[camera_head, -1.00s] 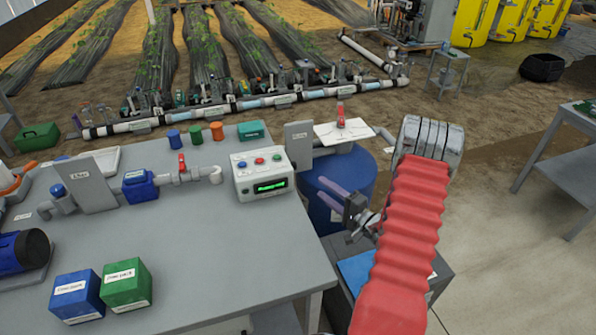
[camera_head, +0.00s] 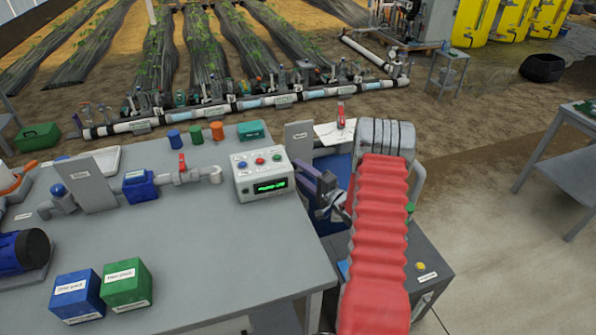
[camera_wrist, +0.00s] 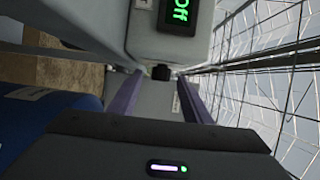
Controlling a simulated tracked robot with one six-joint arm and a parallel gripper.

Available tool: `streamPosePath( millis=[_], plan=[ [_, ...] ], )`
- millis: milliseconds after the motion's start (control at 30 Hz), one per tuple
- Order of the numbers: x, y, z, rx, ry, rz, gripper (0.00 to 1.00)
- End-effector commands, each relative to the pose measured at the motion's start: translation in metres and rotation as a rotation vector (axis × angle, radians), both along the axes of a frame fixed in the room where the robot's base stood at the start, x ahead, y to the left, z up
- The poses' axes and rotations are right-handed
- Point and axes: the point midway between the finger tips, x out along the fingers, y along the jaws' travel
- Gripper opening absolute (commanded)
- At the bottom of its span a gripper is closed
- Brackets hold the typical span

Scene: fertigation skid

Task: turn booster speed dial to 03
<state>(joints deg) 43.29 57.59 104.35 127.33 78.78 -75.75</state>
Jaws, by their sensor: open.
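The grey control box (camera_head: 262,184) stands at the right end of the bench, with a green-lit display and coloured buttons on top. In the wrist view a small dark knob (camera_wrist: 160,73), which looks like the dial, sticks out of a grey housing (camera_wrist: 168,48). In the wrist view the fingers (camera_wrist: 159,78) lie on either side of the knob in the picture; contact cannot be told. The knob is not visible in the head view.
A blue drum (camera_head: 337,163) and a dark cabinet (camera_head: 425,262) stand right of the bench (camera_head: 200,240). An upright grey plate (camera_head: 298,140) is just behind the box. Blue and green boxes (camera_head: 127,283) sit at the bench front left.

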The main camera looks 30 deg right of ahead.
Motion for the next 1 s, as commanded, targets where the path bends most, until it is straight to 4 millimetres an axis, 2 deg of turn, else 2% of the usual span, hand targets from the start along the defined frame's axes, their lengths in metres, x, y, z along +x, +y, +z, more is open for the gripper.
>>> streamPosePath(
  millis=[200, 500, 1000],
  plan=[
    [0.016, 0.002, 0.0, 0.0, -0.001, 0.0, 0.44],
    [0.017, 0.002, 0.0, 0.0, -0.001, -0.001, 0.44],
    [0.017, 0.002, 0.0, 0.001, 0.001, -0.001, 0.09]
  ],
)
